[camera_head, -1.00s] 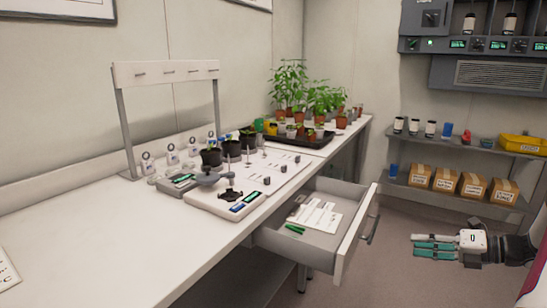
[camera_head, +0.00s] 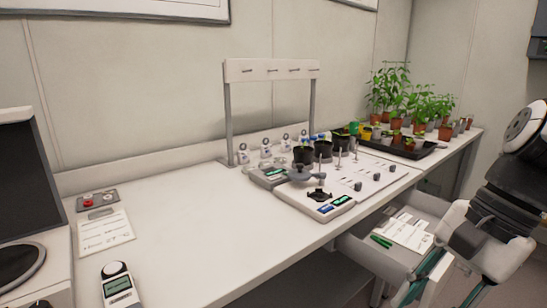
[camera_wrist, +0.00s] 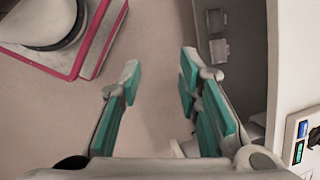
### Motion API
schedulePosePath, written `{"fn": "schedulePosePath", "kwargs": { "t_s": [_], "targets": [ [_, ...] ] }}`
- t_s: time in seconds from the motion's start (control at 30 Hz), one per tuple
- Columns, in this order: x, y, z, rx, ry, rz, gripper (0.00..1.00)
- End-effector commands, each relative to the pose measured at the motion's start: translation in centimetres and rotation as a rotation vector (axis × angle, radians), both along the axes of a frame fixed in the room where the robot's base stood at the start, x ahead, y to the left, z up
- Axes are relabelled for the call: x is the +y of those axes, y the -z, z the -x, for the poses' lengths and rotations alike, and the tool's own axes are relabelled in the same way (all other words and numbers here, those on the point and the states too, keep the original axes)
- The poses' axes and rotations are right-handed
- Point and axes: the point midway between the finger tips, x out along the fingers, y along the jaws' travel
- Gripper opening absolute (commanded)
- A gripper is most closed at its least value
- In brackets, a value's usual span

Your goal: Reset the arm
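My gripper (camera_head: 442,292) is at the lower right of the head view, pointing down beside the open drawer (camera_head: 352,252). Its teal-padded fingers also show in the wrist view (camera_wrist: 158,78), spread apart with nothing between them but the floor beyond. My dark arm comes in from the right edge of the head view and hides part of the drawer's right side and front.
The white bench (camera_head: 190,240) carries a handheld meter (camera_head: 118,285), a card (camera_head: 104,231), a scale with display (camera_head: 325,204), dark pots and a black plant tray (camera_head: 405,150). Papers (camera_head: 405,232) and a green item (camera_head: 381,241) lie in the drawer. Open floor (camera_wrist: 155,120) lies below the gripper.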

Motion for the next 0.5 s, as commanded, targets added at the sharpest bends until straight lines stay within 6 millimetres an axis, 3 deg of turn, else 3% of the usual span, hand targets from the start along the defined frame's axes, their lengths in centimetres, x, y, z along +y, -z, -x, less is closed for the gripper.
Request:
{"fn": "schedulePosePath", "kwargs": {
  "t_s": [0.1,0.2,0.5],
  "targets": [
    [1.4,-0.1,3.5,-0.098,-0.283,0.114,0.31],
    [1.8,0.1,5.7,-0.163,-0.488,0.193,0.31],
    [1.3,1.0,9.6,-0.29,-0.909,0.358,0.31]
  ]
}}
